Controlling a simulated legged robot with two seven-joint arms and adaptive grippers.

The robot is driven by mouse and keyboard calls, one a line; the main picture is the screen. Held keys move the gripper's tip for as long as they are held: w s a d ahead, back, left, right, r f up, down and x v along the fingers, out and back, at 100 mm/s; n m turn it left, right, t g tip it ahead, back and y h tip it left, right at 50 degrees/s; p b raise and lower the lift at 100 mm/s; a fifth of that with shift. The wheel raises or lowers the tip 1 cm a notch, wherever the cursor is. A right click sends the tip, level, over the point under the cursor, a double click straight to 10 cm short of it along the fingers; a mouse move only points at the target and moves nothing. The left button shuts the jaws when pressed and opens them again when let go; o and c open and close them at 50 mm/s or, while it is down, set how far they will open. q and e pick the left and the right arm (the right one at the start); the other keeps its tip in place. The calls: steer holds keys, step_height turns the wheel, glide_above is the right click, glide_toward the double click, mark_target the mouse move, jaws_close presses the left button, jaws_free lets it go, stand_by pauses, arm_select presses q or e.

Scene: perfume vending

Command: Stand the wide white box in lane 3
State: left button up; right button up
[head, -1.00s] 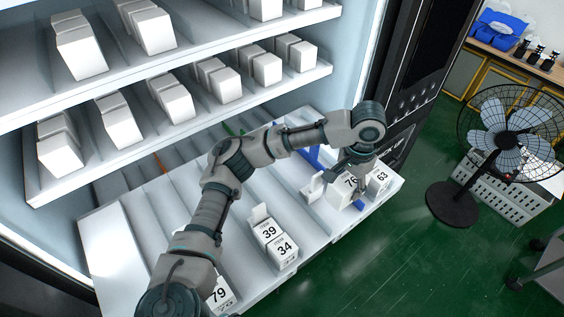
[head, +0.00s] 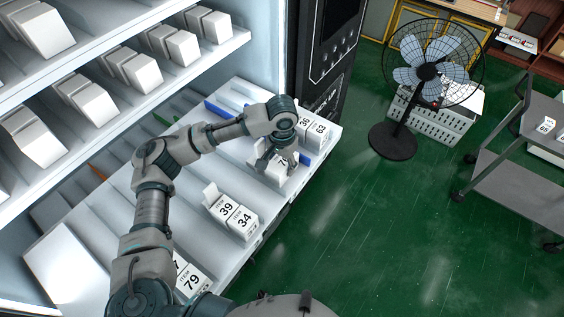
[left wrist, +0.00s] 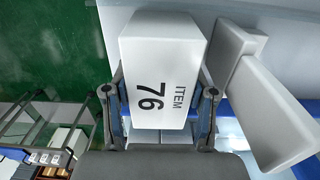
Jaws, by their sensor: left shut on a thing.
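The white box marked ITEM 76 (head: 284,172) is at the front of the pulled-out shelf (head: 262,186), toward its right end. My left gripper (head: 272,160) is shut on it from above, with a finger on each side. In the left wrist view the box (left wrist: 163,70) sits between the fingers (left wrist: 160,108), its label facing the camera. A white angled pusher piece (left wrist: 262,100) and a blue strip (left wrist: 295,125) are beside it. I cannot tell whether its base touches the shelf. No lane numbers are readable. My right gripper is out of view.
Boxes 36 (head: 304,122) and 63 (head: 320,129) stand right of the held box. Boxes 39 (head: 224,207) and 34 (head: 241,221) stand left of it, and box 79 (head: 190,280) farther left. A fan (head: 427,72) and a cart (head: 520,150) are on the right.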

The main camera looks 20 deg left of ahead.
arm_select(q)
steer(key=o, duration=1.1)
steer(key=shift+d, duration=0.1)
steer(key=shift+o, duration=0.6)
steer(key=shift+d, duration=0.5)
steer(key=r, duration=1.1)
steer(key=shift+w+a+r+b, duration=0.1)
steer(key=shift+a+r+b, duration=0.1)
steer(key=shift+a+b, duration=0.15)
steer(key=shift+d+r, duration=0.3)
steer(key=shift+r, duration=0.1)
steer(key=shift+a, duration=0.15)
steer(key=shift+a+f, duration=0.1)
